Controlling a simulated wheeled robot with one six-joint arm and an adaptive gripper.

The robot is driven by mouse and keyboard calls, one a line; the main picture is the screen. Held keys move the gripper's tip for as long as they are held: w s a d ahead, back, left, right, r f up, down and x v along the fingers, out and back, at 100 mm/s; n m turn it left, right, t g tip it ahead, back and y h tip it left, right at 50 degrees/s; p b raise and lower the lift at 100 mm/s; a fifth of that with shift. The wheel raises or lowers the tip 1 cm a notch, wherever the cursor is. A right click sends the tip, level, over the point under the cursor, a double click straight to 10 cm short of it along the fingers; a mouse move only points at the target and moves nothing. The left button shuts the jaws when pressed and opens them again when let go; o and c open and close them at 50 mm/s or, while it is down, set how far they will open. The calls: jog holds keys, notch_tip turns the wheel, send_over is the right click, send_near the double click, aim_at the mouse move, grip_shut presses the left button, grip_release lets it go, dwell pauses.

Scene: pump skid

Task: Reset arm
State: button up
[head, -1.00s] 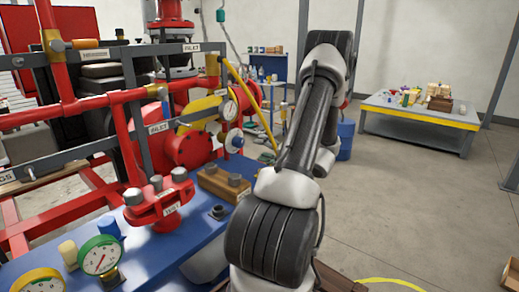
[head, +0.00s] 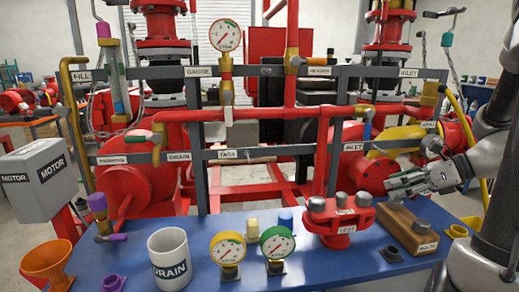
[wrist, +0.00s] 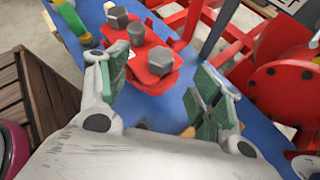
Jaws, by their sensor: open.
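My gripper (head: 394,187) shows at the right in the head view, in front of the red pump parts and above the right end of the blue skid table (head: 330,275). In the wrist view my gripper (wrist: 160,88) has its two green-padded fingers spread wide apart, with nothing between them. A red flange with grey bolts (head: 340,218) stands just left of my gripper in the head view. That flange (wrist: 140,60) also shows beyond the fingers in the wrist view. My arm comes in from the right edge of the head view.
A wooden block with bolts (head: 405,228) lies under my gripper. Two gauges, yellow (head: 229,249) and green (head: 277,244), and a white DRAIN cup (head: 171,260) stand along the table. A grey pipe rack (head: 260,152) rises behind. A wooden crate (wrist: 35,90) is at the wrist view's left.

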jog(key=s+a+r+n+g+h, duration=0.35)
jog(key=s+a+n, duration=0.35)
jog(key=s+n, duration=0.45)
jog(key=s+d+r+n+h, duration=0.1)
jog(key=s+r+n+h, duration=0.1)
jog(key=n, duration=0.6)
jog(key=s+d+r+n+t+h, duration=0.1)
jog(key=n+h, duration=0.3)
jog(key=n, duration=0.4)
jog(key=shift+s+r, duration=0.45)
jog(key=shift+s, duration=0.25)
